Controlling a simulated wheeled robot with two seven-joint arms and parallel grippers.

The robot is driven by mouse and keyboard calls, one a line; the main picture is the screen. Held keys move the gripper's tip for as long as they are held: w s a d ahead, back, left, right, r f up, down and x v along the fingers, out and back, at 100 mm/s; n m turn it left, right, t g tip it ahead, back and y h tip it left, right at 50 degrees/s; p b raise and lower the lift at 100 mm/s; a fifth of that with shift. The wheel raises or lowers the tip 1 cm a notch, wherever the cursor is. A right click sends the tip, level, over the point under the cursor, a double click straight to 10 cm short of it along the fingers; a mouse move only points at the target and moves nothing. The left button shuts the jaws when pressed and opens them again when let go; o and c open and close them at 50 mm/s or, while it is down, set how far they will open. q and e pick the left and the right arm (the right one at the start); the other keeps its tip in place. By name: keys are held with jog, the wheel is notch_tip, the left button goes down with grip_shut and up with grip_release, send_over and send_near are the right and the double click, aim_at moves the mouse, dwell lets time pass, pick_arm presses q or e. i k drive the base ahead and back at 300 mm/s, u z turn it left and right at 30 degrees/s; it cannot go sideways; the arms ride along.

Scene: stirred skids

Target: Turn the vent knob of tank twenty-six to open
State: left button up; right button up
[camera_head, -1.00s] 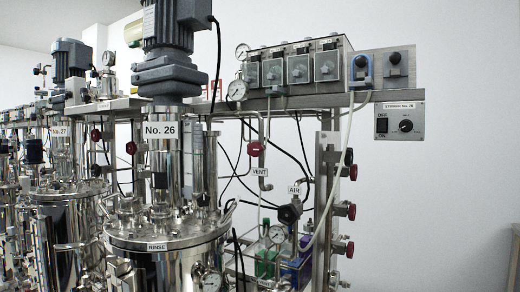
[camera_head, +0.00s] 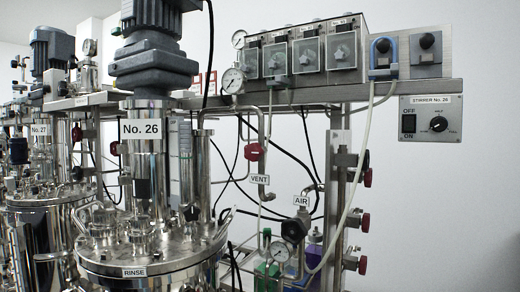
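Tank twenty-six is the steel vessel (camera_head: 160,262) at the lower left, with the label "No. 26" (camera_head: 142,130) on it. A red knob (camera_head: 254,152) sits on a vertical steel pipe right of the tank. The tag "VENT" (camera_head: 259,179) hangs on that pipe just below the knob. The knob looks like a short wide handle; I cannot tell its exact setting. Neither of my grippers shows in the view.
A dark knob (camera_head: 293,229) sits under an "AIR" tag (camera_head: 302,200). Several red knobs line the post (camera_head: 336,200) at right. A stirrer control box (camera_head: 430,118) and pump heads (camera_head: 310,57) are above. Thin cables and hoses hang around the vent pipe.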

aim_at(252, 152)
jog(key=i, duration=0.2)
jog(key=z, duration=1.4)
jog(key=k, duration=1.75)
jog(key=u, duration=0.75)
jog(key=i, duration=1.7)
